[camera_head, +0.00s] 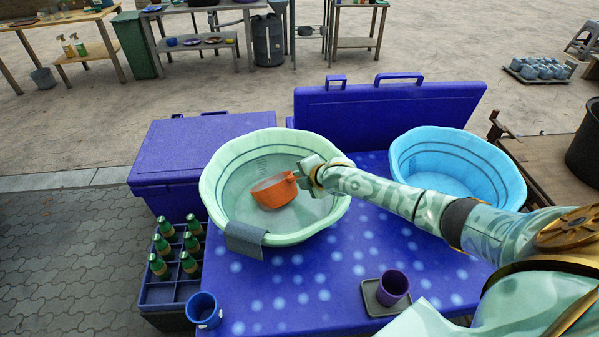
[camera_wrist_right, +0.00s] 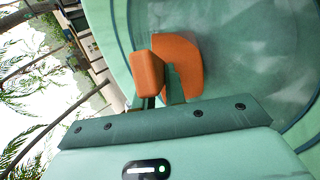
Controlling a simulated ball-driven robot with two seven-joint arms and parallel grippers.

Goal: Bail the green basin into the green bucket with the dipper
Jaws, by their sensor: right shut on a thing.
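The pale green basin (camera_head: 212,190) stands on the blue spotted table and holds clear liquid; its inner wall also shows in the wrist view (camera_wrist_right: 120,45). The orange dipper (camera_head: 270,192) is inside the basin, its cup low at the liquid; I cannot tell how deep it sits. My right gripper (camera_head: 306,174) reaches over the basin's right rim and is shut on the dipper's handle. In the wrist view the orange dipper (camera_wrist_right: 183,68) extends beyond the fingers. I cannot make out a green bucket near the basin. My left gripper is not in view.
A grey cloth (camera_head: 244,240) hangs over the basin's front rim. A blue basin (camera_head: 413,150) stands at right. A blue cup (camera_head: 204,309) and a purple cup (camera_head: 393,287) on a tray are in front. A bottle crate (camera_head: 166,291) is at left. A dark green bin (camera_head: 136,45) stands far back.

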